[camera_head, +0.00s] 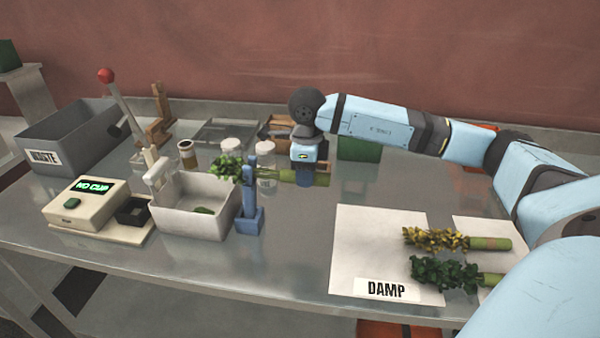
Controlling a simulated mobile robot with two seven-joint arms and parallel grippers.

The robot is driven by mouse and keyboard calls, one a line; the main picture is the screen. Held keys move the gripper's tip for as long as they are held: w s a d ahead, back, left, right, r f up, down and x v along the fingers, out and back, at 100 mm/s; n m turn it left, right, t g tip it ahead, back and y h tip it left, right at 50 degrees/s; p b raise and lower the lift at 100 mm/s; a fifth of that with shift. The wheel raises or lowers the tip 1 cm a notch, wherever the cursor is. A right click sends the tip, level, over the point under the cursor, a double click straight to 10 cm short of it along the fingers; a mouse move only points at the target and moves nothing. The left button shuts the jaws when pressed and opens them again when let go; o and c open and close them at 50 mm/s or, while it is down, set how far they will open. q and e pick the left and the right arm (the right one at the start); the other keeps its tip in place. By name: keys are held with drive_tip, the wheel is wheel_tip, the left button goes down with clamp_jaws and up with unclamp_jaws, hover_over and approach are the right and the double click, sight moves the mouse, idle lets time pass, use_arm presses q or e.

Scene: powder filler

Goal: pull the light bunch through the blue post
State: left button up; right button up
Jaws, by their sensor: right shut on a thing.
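The light bunch (227,166) has bright green leaves on the left side of the blue post (250,212). Its pale green stem (321,179) lies level on the right side of the post, so the bunch appears to pass through the post's upper part. My right gripper (306,178) comes down from above and is shut on the stem, a short way right of the post. Its fingertips are small and partly hidden in this view. The leaves hang over the right rim of a grey open box (180,217). My left gripper is not in view.
A scale (88,208) reading "NO CUP" stands left of the box. Jars (266,170) stand behind the post. A grey waste bin (60,150) is at far left. The table's front middle is clear.

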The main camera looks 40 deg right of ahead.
sight(323, 173)
drive_tip(key=shift+s+d, duration=0.3)
drive_tip(key=shift+s, duration=0.05)
drive_tip(key=shift+s+d+b, duration=0.45)
drive_tip(key=shift+s+d, duration=0.5)
drive_tip(key=shift+s, duration=0.15)
drive_tip(key=shift+s+d+b, duration=0.4)
drive_tip(key=shift+s+d, duration=0.5)
drive_tip(key=shift+s, duration=0.15)
drive_tip(key=shift+s+d+b, duration=0.55)
drive_tip(key=shift+s+d, duration=0.35)
drive_tip(key=shift+s, duration=0.15)
drive_tip(key=shift+r, duration=0.15)
